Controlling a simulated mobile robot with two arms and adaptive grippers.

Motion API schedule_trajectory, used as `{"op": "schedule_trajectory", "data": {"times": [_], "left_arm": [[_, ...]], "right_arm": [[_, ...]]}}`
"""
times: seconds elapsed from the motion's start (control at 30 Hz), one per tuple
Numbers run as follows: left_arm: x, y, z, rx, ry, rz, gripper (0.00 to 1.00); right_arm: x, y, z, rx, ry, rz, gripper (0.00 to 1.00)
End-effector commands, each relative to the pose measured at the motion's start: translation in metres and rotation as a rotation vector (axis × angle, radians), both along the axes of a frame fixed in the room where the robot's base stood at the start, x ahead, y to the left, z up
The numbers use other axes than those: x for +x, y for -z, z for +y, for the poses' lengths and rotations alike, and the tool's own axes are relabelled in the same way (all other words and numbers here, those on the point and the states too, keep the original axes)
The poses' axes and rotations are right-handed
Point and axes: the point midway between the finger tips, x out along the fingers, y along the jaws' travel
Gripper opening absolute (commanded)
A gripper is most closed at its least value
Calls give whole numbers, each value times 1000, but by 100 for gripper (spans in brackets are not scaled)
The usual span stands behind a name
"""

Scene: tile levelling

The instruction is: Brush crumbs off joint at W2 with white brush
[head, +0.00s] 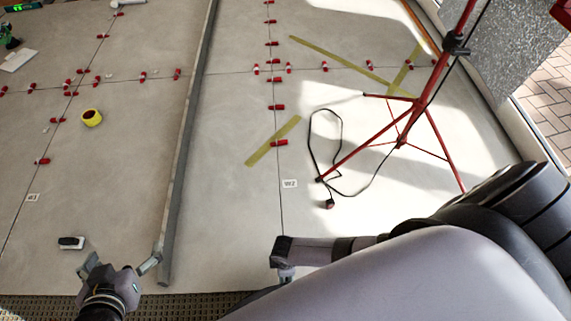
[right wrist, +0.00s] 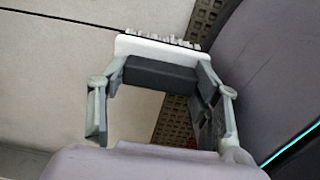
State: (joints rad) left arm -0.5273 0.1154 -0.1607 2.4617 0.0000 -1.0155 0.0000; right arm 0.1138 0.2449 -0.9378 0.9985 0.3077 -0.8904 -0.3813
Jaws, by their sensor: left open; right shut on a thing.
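The white brush (right wrist: 158,50) shows in the right wrist view, with a dark grip block and pale bristles at its far edge. My right gripper (right wrist: 160,85) is shut on it, one finger on each side of the dark block. In the head view my right gripper (head: 285,268) is low, at the near end of the W2 joint (head: 281,222), mostly hidden by my arm. The W2 label (head: 290,184) lies just right of that joint. I cannot make out crumbs. My left gripper (head: 120,273) is open and empty, low at the left.
A long grey bar (head: 185,150) lies between the two joints. A red tripod (head: 400,140) with a black cable (head: 312,150) stands right of W2. Red clips (head: 277,107) and yellow tape (head: 272,142) lie farther along. A black-and-white block (head: 71,243) is near my left gripper.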

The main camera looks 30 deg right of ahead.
Motion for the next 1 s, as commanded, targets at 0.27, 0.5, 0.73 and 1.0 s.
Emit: {"op": "schedule_trajectory", "data": {"times": [0.27,0.5,0.73,1.0], "left_arm": [[-21,15,8,28,-9,129,95],[-41,27,15,53,-17,239,95],[-62,37,22,76,-26,345,95],[-85,44,29,97,-35,451,95]], "right_arm": [[0,-7,0,0,0,0,11],[0,-11,0,0,0,0,11],[0,-16,0,0,0,0,11],[0,-20,0,0,0,0,11]]}}
